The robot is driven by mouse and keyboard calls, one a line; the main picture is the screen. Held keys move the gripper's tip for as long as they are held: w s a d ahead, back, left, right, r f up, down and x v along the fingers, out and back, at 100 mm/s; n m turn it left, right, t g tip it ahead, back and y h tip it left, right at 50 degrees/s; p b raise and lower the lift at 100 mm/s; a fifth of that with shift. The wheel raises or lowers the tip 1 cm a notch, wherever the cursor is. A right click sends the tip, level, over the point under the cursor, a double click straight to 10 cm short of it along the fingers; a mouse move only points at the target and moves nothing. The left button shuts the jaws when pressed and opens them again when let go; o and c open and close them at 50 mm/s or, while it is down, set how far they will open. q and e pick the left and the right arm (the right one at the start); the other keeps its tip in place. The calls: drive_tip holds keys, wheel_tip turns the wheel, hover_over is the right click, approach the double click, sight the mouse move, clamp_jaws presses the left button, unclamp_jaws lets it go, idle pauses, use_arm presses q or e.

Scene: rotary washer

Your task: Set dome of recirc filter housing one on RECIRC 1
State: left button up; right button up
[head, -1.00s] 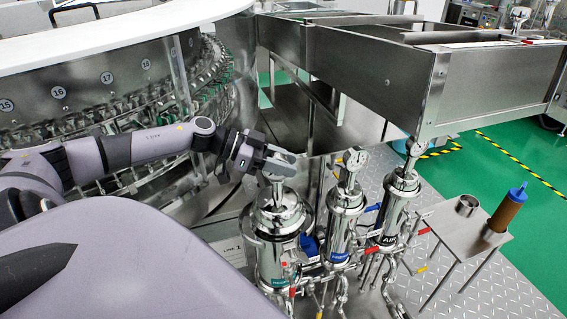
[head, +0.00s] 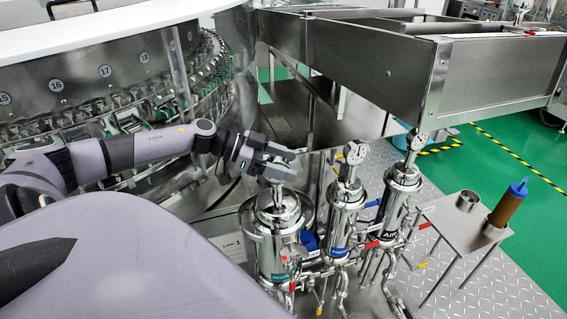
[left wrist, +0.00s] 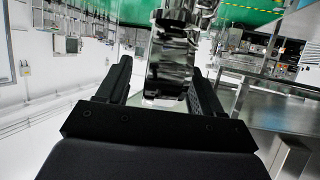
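The polished steel dome (head: 279,207) sits upright on the leftmost filter housing (head: 272,255), which carries a green label too small to read surely. I see no gap between dome and housing, though the seam is hard to make out. My left gripper (head: 284,163) is above the dome, its two fingers apart on either side of the dome's top stem. In the left wrist view the open fingers (left wrist: 160,90) flank a shiny metal fitting (left wrist: 171,55), with a gap on each side. My right gripper is not in view.
Two more steel housings with gauges, one blue-labelled (head: 341,215) and one marked AIR (head: 397,205), stand close to the right. A small steel table (head: 450,222) holds a cup (head: 467,200) and a brown cartridge (head: 508,205). The rotary washer (head: 75,110) is behind my left arm.

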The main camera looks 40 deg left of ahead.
sight(268, 159)
use_arm(q)
drive_tip(key=shift+s+f, duration=0.1)
drive_tip(key=shift+f, duration=0.2)
drive_tip(key=shift+p+v, duration=0.35)
drive_tip(key=shift+v, duration=1.7)
drive_tip(key=shift+r+p+v, duration=0.25)
drive_tip(key=shift+p+v, duration=0.65)
drive_tip(key=shift+v, duration=0.65)
